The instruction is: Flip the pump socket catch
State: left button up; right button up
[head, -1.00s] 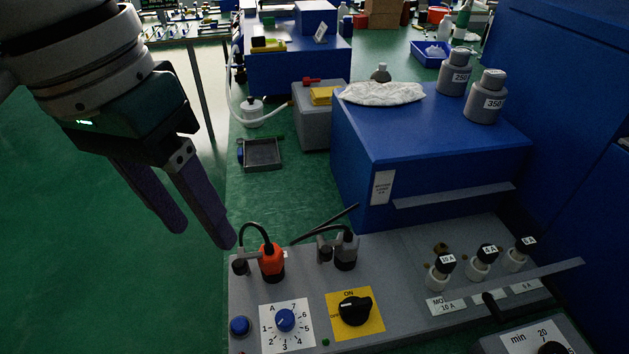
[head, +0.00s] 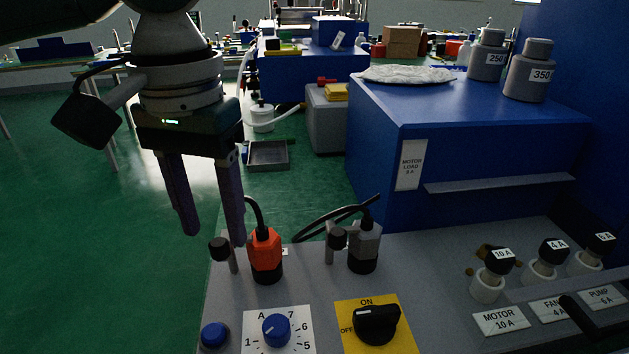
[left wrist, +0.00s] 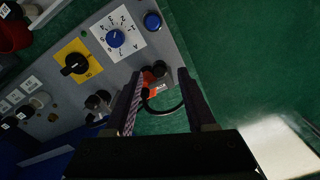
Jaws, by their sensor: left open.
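An orange plug (head: 265,252) and a grey plug (head: 364,245) stand upright in sockets on the grey panel. I cannot read which socket is the pump's. My left gripper (head: 213,238) is open and points down, its right finger close to the catch by the orange plug. In the left wrist view, the orange plug (left wrist: 149,82) and its catch's black knob (left wrist: 158,68) show between the fingers. My right gripper is out of view.
A blue dial (head: 276,330), blue button (head: 214,335) and black rotary switch (head: 377,323) sit on the panel's front. Labelled black-topped fuses (head: 493,270) stand at right. A blue box (head: 470,140) rises behind. Black cables loop from the plugs. Left of the panel is clear.

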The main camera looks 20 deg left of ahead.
pick_arm(q)
jog(key=shift+f, duration=1.15)
jog(key=shift+c, duration=0.2)
grip_shut()
